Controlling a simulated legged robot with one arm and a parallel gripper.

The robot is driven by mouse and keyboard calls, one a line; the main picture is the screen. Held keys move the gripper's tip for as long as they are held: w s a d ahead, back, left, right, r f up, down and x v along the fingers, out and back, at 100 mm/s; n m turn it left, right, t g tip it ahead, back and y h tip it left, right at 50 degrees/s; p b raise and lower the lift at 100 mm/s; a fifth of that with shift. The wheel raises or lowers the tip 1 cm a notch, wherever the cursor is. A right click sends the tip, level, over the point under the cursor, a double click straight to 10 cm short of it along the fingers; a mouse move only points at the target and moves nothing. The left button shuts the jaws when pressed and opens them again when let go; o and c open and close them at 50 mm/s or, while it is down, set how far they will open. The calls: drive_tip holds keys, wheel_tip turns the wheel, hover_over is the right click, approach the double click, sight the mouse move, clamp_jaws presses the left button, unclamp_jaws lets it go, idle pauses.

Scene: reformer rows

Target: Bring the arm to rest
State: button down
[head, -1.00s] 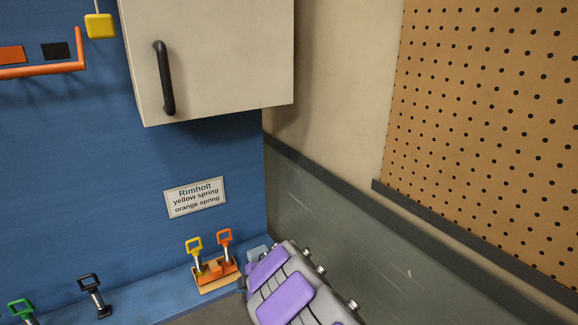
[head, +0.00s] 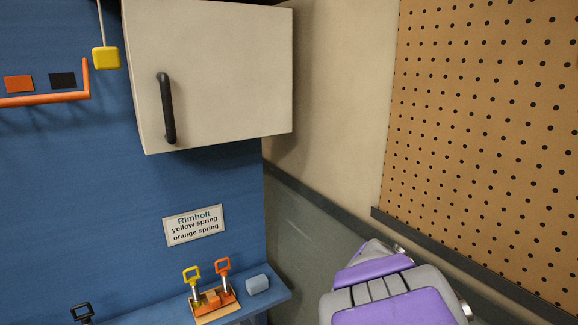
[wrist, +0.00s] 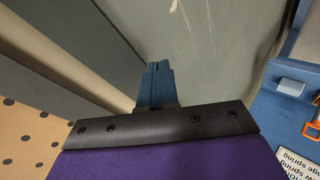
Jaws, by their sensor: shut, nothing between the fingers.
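My gripper (wrist: 158,68) shows in the wrist view as two blue fingers pressed together, shut and empty. It points at the grey lower wall panel, touching nothing that I can see. In the head view my purple and grey arm shows at the lower right, in front of the corner, and the fingers are hidden or out of frame.
A blue shelf (head: 253,312) bears an orange block (head: 213,301) with a yellow-handled and an orange-handled spring, and a grey-blue block (head: 257,284). A Rimholt label (head: 194,225) hangs above. A cabinet (head: 215,75) juts out overhead. A pegboard (head: 490,130) covers the right wall.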

drive_tip(key=s+a+f+m+g+y, duration=0.1)
drive_tip(key=s+f+m+g, duration=0.15)
drive_tip(key=s, duration=0.65)
drive_tip(key=s+f+m+g+y, duration=0.1)
drive_tip(key=s+f+g, duration=0.15)
drive_tip(key=s, duration=0.55)
drive_tip(key=s+a+f+g+y, duration=0.1)
drive_tip(key=s+a+g+y, duration=0.1)
drive_tip(key=s+a, duration=0.3)
drive_tip(key=s+a+f+g+y, duration=0.2)
drive_tip(key=s+a, duration=0.3)
drive_tip(key=s, duration=0.9)
drive_tip(key=shift+a+f+m+g, duration=0.15)
drive_tip(key=shift+a+m+g, duration=0.05)
drive_tip(key=shift+m+g, duration=0.2)
